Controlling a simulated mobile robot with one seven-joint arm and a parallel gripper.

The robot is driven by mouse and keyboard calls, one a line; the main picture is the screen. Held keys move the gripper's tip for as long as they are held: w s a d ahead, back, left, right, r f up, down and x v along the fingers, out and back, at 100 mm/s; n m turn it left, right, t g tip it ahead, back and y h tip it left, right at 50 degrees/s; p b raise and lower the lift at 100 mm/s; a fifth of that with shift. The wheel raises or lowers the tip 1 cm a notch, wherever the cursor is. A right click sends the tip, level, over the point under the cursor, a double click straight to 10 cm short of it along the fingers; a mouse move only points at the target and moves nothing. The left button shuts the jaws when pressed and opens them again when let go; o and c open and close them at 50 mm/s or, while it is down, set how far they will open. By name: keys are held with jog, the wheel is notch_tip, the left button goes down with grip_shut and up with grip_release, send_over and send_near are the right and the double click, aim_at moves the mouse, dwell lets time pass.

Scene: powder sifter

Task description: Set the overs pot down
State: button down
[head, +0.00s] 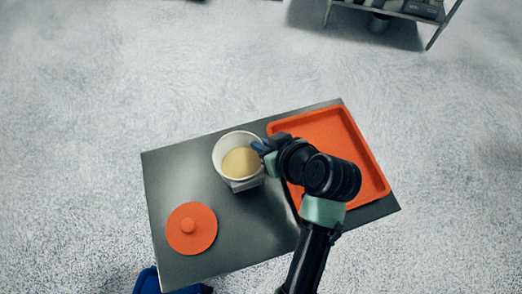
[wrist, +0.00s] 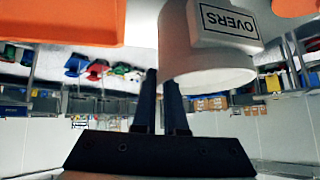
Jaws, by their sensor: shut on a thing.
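The overs pot (head: 224,144) is white and round, with tan powder in it, over the middle of the dark table in the head view. In the wrist view the pot (wrist: 205,65) shows its OVERS label upside down, as that picture is inverted; the pot looks upright. My gripper (head: 263,147) is at the pot's right side and is shut on its wall. Its two dark fingers (wrist: 162,75) are close together at the pot's edge in the wrist view. I cannot tell whether the pot's base touches the table.
An orange tray (head: 372,178) lies on the right of the table (head: 180,170), under my arm. An orange lid with a knob (head: 190,228) lies at the front left. A blue item (head: 148,281) is beyond the front edge. Bare table lies left of the pot.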

aim_at(241, 163)
notch_tip(241, 163, down, 4)
jog(key=shift+r, duration=0.15)
jog(key=c, duration=1)
grip_release()
jog(key=shift+a, duration=0.1)
jog(key=shift+o, duration=0.2)
